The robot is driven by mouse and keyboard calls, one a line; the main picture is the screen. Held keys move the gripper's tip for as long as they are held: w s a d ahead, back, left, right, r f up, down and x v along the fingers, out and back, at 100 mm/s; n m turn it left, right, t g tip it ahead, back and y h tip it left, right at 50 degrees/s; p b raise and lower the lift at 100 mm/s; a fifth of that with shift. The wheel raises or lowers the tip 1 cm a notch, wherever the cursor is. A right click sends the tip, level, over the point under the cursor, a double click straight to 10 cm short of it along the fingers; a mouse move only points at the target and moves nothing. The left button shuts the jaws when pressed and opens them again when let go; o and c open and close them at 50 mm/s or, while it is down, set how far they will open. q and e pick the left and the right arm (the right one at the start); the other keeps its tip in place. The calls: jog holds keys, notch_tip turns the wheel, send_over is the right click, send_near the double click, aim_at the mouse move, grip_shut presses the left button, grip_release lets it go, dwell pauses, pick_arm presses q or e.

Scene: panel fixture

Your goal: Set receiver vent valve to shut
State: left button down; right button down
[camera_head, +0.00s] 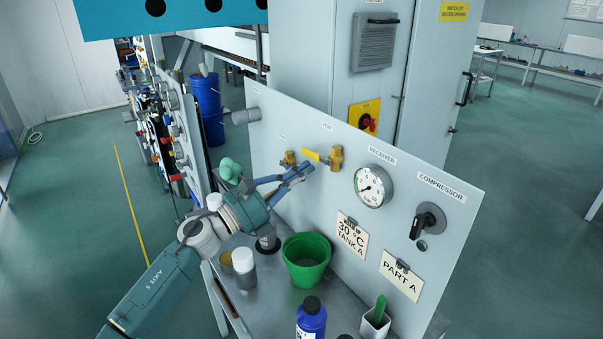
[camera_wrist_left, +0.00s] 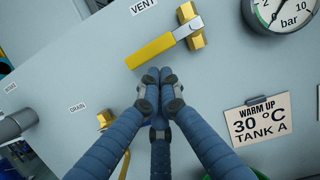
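The vent valve has a brass body (camera_head: 336,158) and a yellow lever (camera_head: 311,155) on the grey panel, below the VENT label. The lever points left from the body, roughly level in the head view. In the left wrist view the lever (camera_wrist_left: 150,50) slants down-left from the brass body (camera_wrist_left: 189,26). My left gripper (camera_head: 304,168) is just below the lever; its blue fingertips (camera_wrist_left: 158,76) are drawn together with nothing visible between them. Whether they touch the lever I cannot tell. My right gripper is not in view.
A drain valve (camera_head: 288,158) sits left of the vent valve, partly behind my fingers. The receiver gauge (camera_head: 373,186) and compressor switch (camera_head: 427,221) are to the right. A green bucket (camera_head: 306,258), white-bodied jar (camera_head: 244,272) and blue bottle (camera_head: 311,320) stand on the bench below.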

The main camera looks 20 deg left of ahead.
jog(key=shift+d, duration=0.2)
